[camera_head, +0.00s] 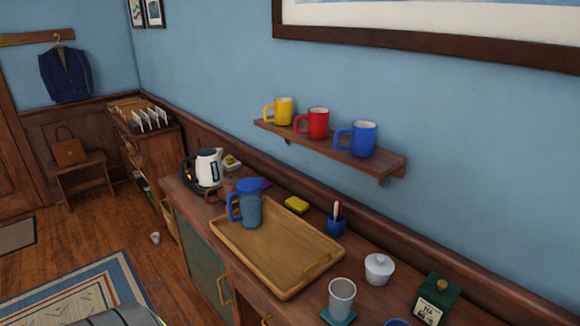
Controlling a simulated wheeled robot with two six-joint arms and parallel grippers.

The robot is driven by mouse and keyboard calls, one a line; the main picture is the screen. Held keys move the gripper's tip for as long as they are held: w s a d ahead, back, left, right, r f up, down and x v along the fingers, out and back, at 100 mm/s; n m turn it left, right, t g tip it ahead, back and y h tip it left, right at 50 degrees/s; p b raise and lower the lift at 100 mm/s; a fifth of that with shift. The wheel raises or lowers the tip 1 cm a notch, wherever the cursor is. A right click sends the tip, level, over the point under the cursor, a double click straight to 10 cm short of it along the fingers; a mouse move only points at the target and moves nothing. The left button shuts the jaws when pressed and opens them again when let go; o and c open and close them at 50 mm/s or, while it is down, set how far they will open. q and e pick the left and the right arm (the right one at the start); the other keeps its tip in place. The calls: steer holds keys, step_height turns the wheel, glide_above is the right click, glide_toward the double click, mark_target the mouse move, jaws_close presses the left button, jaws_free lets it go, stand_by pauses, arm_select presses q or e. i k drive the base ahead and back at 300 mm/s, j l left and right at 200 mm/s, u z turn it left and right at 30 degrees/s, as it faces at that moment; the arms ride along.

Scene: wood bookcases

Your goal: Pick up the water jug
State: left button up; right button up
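The water jug (251,211) is a see-through blue jug with a bright blue lid and a blue handle on its left side. It stands upright at the far left end of a wooden tray (290,285) on the cabinet top. No gripper is near it, and neither of my grippers shows in this view.
A kettle (208,167) stands left of the jug. A yellow sponge (297,205), a blue pen cup (336,226), a sugar bowl (379,269), a glass (341,298) and a tea tin (434,303) surround the tray. A wall shelf (385,166) with three mugs hangs above.

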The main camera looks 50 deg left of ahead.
mark_target(248, 192)
steer(key=u, duration=1.75)
